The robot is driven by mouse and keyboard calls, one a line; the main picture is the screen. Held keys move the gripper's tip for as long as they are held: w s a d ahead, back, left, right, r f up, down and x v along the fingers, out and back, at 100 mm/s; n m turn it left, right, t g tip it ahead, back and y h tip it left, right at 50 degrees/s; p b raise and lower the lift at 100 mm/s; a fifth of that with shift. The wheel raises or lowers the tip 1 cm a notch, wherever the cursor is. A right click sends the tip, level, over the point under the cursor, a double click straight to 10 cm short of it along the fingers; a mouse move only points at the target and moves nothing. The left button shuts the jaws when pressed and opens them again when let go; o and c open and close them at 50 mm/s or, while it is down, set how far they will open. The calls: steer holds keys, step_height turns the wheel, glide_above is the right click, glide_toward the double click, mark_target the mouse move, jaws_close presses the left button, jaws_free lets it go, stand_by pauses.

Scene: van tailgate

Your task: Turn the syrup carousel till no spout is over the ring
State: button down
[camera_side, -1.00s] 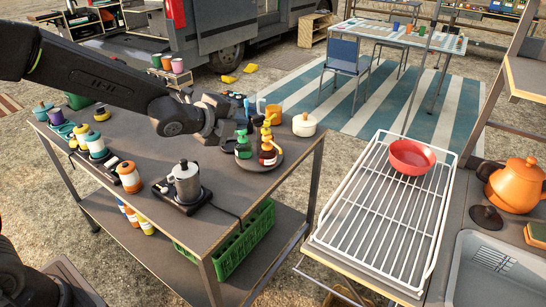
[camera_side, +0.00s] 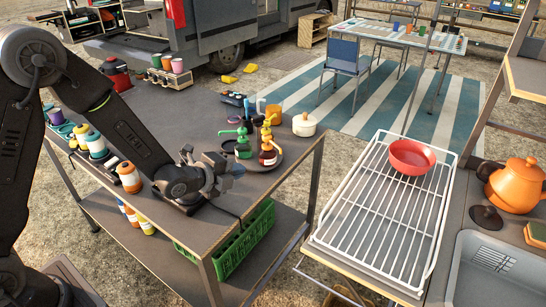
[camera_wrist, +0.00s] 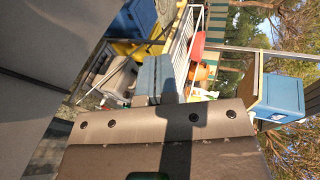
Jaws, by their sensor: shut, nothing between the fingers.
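The syrup carousel (camera_side: 277,164) is a dark round turntable at the right end of the grey bench in the side view. On it stand a bottle with a green pump (camera_side: 243,147) and a brown bottle (camera_side: 267,154) with a yellow-orange pump. The green spout points left; other spouts overlap and are hard to separate. I cannot make out the ring. My gripper (camera_side: 234,170) is shut and empty, just left of and in front of the carousel, apart from the bottles as far as I can tell. Its fingers also show in the wrist view (camera_wrist: 155,78).
A white lidded pot (camera_side: 304,125) and an orange mug (camera_side: 274,111) stand behind the carousel. My arm hides the metal pot's place. A white rack (camera_side: 375,225) with a red bowl (camera_side: 410,156) is at right.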

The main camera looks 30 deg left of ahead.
glide_toward(273, 157)
steer(key=d, duration=0.4)
steer(key=shift+d+r, duration=0.25)
steer(key=shift+r, duration=0.05)
steer(key=shift+w+d+r, duration=0.1)
steer(key=shift+w+d, duration=0.05)
steer(key=shift+w, duration=0.55)
steer(key=shift+w+d+r, duration=0.1)
steer(key=shift+w, duration=0.6)
steer(key=shift+w+d+r, duration=0.15)
steer(key=shift+w, duration=0.55)
steer(key=w, duration=0.1)
steer(key=w+d, duration=0.1)
steer(key=w, duration=0.1)
steer(key=w+d, duration=0.1)
steer(key=shift+w, duration=0.4)
